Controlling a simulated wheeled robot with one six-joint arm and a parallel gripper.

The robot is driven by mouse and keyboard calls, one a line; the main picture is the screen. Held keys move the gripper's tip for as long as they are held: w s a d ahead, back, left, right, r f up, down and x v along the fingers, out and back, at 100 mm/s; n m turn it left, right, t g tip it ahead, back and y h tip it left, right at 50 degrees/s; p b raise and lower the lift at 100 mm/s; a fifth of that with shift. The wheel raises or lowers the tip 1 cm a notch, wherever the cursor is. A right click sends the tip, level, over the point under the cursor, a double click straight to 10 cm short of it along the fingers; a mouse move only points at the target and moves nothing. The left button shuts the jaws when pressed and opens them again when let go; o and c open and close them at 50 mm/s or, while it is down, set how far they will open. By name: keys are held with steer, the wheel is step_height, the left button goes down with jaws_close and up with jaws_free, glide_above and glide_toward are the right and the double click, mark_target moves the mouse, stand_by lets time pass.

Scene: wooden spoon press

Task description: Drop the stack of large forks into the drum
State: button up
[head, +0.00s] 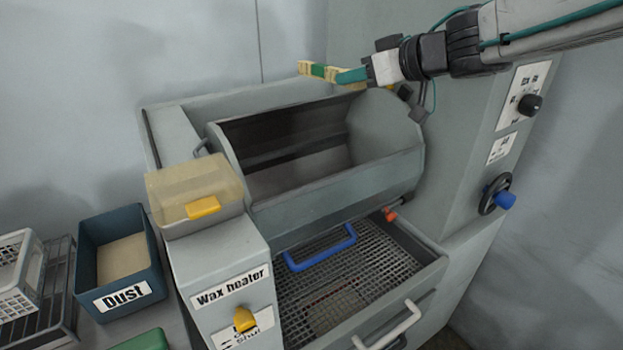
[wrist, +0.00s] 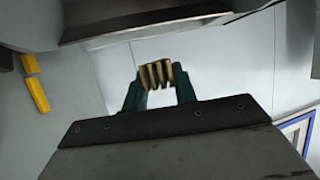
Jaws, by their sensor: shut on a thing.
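My gripper (head: 352,76), with green fingers, is shut on the stack of large forks (head: 320,70), a pale wooden bundle with a green band. In the head view the stack sticks out to the left of the fingers, above the drum's back right edge. In the wrist view the stack's several pale ends (wrist: 157,74) show between the fingertips (wrist: 156,84). The drum (head: 335,200) is a grey open trough, tilted toward the front, and its visible inside looks empty. The stack is apart from the drum's floor; whether it is directly over the opening is hard to tell.
A clear-lidded wax heater box (head: 195,190) stands left of the drum. A blue bin labelled Dust (head: 122,262) and a white crate (head: 18,270) are further left. A mesh drawer (head: 350,275) is below the drum. A panel with a black knob (head: 529,105) and a handwheel (head: 495,194) are right.

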steer(key=shift+w+a+f, duration=0.1)
steer(key=shift+a+f, duration=0.05)
steer(key=shift+f, duration=0.5)
step_height(320, 180, down, 5)
steer(key=shift+r, duration=0.15)
steer(key=o, duration=1)
steer(key=v, duration=0.8)
steer(key=shift+a, duration=0.1)
